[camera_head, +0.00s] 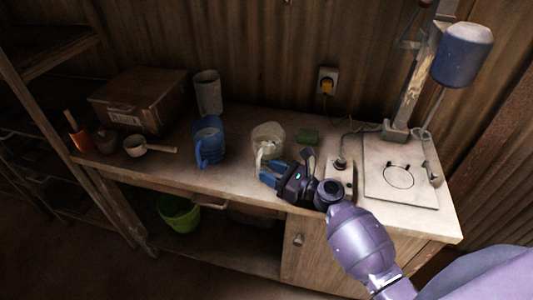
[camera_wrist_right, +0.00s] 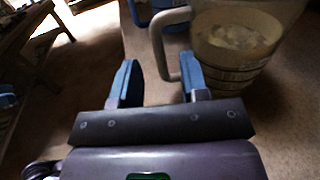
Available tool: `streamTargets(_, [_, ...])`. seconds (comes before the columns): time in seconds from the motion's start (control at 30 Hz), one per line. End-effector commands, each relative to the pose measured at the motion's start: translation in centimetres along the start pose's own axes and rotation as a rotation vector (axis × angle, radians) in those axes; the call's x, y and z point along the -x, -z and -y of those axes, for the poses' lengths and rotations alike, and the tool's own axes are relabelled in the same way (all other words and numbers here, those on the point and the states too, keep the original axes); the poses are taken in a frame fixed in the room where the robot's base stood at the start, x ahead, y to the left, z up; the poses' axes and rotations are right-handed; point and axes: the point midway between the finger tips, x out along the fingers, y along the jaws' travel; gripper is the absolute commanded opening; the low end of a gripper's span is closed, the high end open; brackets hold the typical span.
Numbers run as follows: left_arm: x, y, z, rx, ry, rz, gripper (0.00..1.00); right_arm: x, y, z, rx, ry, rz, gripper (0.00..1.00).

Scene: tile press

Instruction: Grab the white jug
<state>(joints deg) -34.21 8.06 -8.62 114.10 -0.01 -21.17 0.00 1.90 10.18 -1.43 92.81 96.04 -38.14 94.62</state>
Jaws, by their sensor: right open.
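The white jug (camera_head: 267,138) stands upright on the workbench, in the middle. In the right wrist view the jug (camera_wrist_right: 240,45) is at the upper right, with pale contents inside and its handle (camera_wrist_right: 165,45) toward the left. My right gripper (camera_head: 272,173) is at the near side of the jug in the head view. In the wrist view its two blue fingers (camera_wrist_right: 160,80) are spread apart, with the lower part of the handle appearing between them. The fingers do not appear closed on it. My left gripper is not in view.
A blue jug (camera_head: 208,141) stands left of the white jug, with a grey cylinder (camera_head: 207,92) behind it. A wooden box (camera_head: 138,101) and a small pan (camera_head: 136,147) are farther left. A press (camera_head: 400,170) stands at the right end.

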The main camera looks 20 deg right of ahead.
Motion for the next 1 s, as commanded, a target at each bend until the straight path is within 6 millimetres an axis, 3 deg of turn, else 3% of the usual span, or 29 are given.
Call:
streamTargets(0.3, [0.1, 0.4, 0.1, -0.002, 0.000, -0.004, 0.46, -3.9, -0.3, 0.0, 0.001, -0.001, 0.000, 0.41])
streamTargets(0.6, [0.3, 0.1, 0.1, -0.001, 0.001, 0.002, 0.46, -4.3, -0.3, 0.0, 0.002, 0.000, 0.000, 0.41])
streamTargets(0.87, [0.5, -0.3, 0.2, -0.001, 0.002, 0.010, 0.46, -4.2, -0.3, 0.0, 0.002, 0.000, 0.000, 0.01])
streamTargets(1.0, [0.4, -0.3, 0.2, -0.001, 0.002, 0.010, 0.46, -4.2, -0.3, 0.0, 0.002, 0.000, 0.000, 0.00])
